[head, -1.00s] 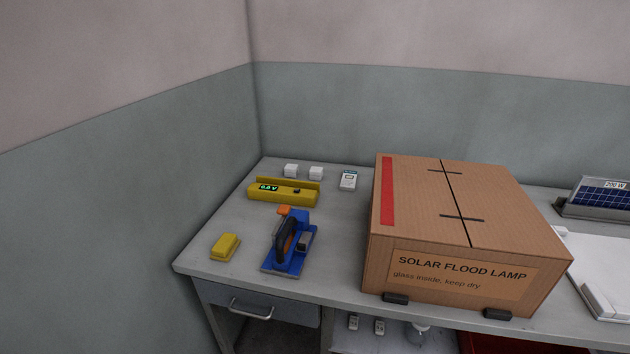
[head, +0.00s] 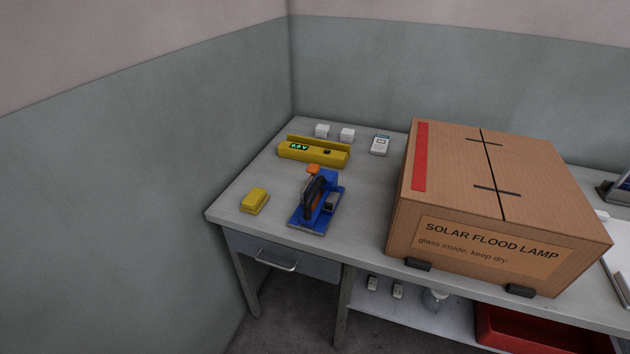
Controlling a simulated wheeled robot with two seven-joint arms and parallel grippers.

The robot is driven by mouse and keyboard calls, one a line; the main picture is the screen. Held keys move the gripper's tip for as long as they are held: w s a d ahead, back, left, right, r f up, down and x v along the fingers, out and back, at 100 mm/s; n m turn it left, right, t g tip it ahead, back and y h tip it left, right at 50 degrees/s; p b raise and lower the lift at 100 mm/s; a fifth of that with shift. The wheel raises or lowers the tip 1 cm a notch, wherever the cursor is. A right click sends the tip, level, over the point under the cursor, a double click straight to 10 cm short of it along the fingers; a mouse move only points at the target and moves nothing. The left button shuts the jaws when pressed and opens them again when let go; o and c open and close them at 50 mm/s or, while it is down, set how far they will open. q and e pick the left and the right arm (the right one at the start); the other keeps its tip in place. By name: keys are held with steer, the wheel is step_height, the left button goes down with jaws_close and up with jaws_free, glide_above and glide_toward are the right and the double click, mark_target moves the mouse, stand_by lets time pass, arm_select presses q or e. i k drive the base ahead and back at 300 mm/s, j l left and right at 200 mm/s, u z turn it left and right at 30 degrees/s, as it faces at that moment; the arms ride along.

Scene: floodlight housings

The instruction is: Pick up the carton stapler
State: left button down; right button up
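The carton stapler (head: 327,201) is most likely the blue tool with a dark arched handle and an orange part at its far end. It stands on the left part of the grey workbench (head: 370,215), with bare bench top around it. Neither of my grippers shows in the head view, so I cannot see whether they are open or shut.
A large carton (head: 500,180) marked "SOLAR FLOOD LAMP" stands right of the stapler. A yellow block (head: 255,200) lies to its left. A yellow meter (head: 312,152), white cubes (head: 347,135) and a small white device (head: 380,145) are behind. A red bin (head: 540,335) sits below.

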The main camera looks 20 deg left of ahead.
mark_target(309, 218)
steer(key=i+j, duration=0.7)
steer(key=j, duration=0.1)
